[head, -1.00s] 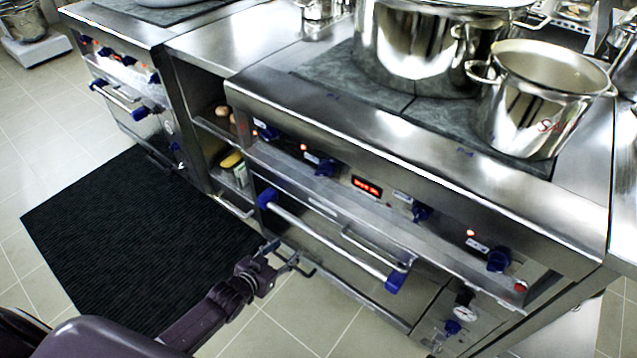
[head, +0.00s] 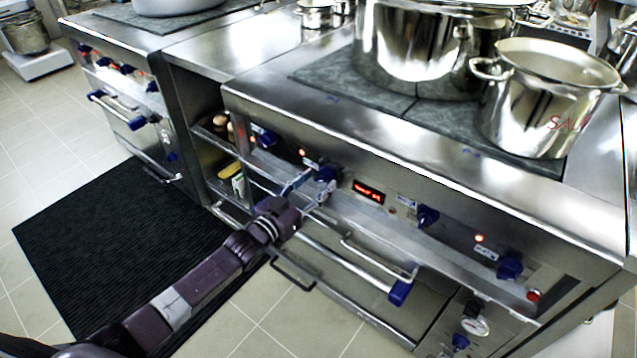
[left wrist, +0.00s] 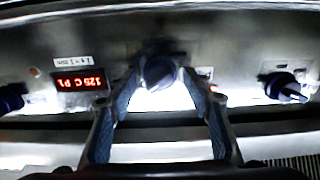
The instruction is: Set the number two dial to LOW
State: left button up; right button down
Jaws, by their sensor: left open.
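Several blue dials line the stove's front panel. The second dial from the left (head: 326,173) is just left of the red-lit display (head: 368,192); I take it as number two, but its label is too small to read. My left gripper (head: 316,183) is open at this dial. In the left wrist view the dark dial (left wrist: 159,71) sits between the spread fingertips of the left gripper (left wrist: 160,82), with the fingers on either side. Whether they touch it, and which setting it points to, I cannot tell. My right gripper is not in view.
Other dials are the leftmost (head: 265,137), the third (head: 427,215) and the rightmost (head: 509,267). An oven handle (head: 345,262) runs below the panel. A large pot (head: 425,55) and a smaller pot (head: 548,95) stand on top. A dark mat (head: 120,235) lies on the floor.

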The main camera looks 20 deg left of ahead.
pick_arm(q)
jog(key=shift+w+d, duration=0.2)
jog(key=shift+w, duration=0.3)
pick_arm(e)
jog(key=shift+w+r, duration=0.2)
pick_arm(q)
jog(key=c, duration=1.2)
